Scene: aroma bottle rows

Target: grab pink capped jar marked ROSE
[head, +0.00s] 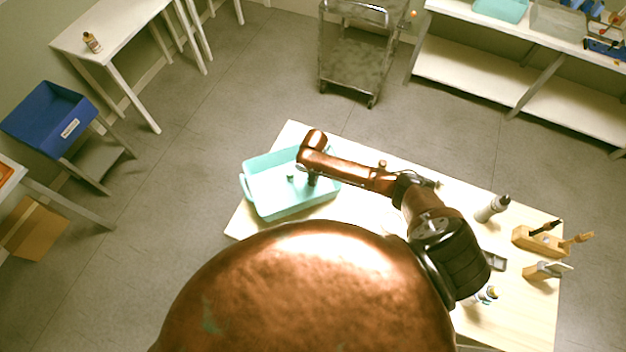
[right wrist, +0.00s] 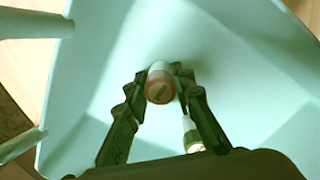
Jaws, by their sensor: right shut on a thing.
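A jar with a pinkish cap (right wrist: 160,90) is between the fingertips of my right gripper (right wrist: 160,82) in the right wrist view. The fingers are shut on it, and the mark on its cap is too small to read. The gripper (head: 311,180) is over the teal tray (head: 262,205) in the head view, pointing down. There the jar is hidden or too small to make out. A second pale bottle (right wrist: 191,135) is beside the right finger in the wrist view. My left gripper is not in view.
A small green-topped thing (head: 290,178) is in the tray. On the table (head: 500,318) stand a grey-white bottle (head: 491,208), wooden holders (head: 538,241) and small bottles (head: 487,294) near my right arm. A metal cart (head: 355,60) stands beyond clear floor.

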